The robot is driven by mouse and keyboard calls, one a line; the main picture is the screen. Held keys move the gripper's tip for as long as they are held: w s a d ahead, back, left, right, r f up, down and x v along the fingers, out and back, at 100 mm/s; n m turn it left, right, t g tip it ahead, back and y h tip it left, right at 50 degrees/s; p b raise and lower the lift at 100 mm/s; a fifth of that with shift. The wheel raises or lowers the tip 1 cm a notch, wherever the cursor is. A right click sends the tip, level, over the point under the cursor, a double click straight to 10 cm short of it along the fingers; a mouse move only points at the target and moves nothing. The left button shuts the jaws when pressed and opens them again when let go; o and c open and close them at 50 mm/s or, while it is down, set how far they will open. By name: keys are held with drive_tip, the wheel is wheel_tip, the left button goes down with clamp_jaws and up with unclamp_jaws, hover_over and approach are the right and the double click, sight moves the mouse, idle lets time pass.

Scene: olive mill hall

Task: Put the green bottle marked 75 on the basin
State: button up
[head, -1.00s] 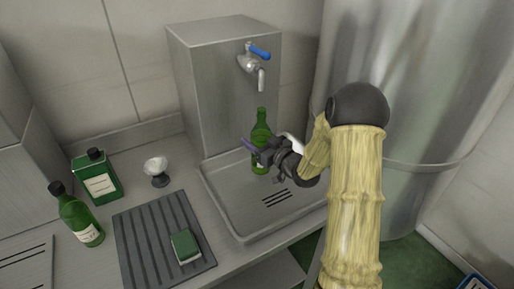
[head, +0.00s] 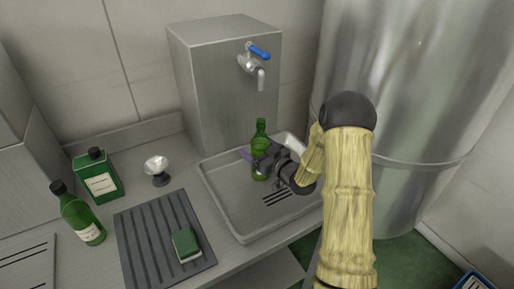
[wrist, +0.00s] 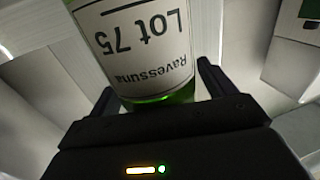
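The green bottle (head: 261,131) is upright over the back part of the steel basin (head: 237,228), below the tap. In the wrist view the bottle's white label (wrist: 140,45) reads "Lot 75", upside down. My gripper (head: 257,162) is shut on the bottle, with one finger at each side of it. The gripper partly hides the lower bottle in the head view. The bottle's base is at or very close to the basin floor; I cannot tell whether it touches.
A steel box with a blue-handled tap (head: 257,68) stands behind the basin.

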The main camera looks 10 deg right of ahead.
drive_tip(key=shift+r, duration=0.2)
drive_tip(key=shift+s+d+f, duration=0.15)
drive_tip(key=shift+s, duration=0.15)
drive_tip(key=b+v, duration=0.1)
drive_tip(key=v, duration=0.5)
drive_tip(key=shift+s+d+b, duration=0.2)
drive_tip(key=shift+s+b, duration=0.1)
drive_tip(key=shift+s, duration=0.1)
drive_tip(key=s+a+m+g+h, duration=0.3)
drive_tip(key=s+g, duration=1)
drive_tip(key=s, duration=1)
drive_tip(key=m+h, duration=0.2)
drive_tip(key=h, duration=0.3)
drive_tip(key=shift+s+m+h, duration=0.4)
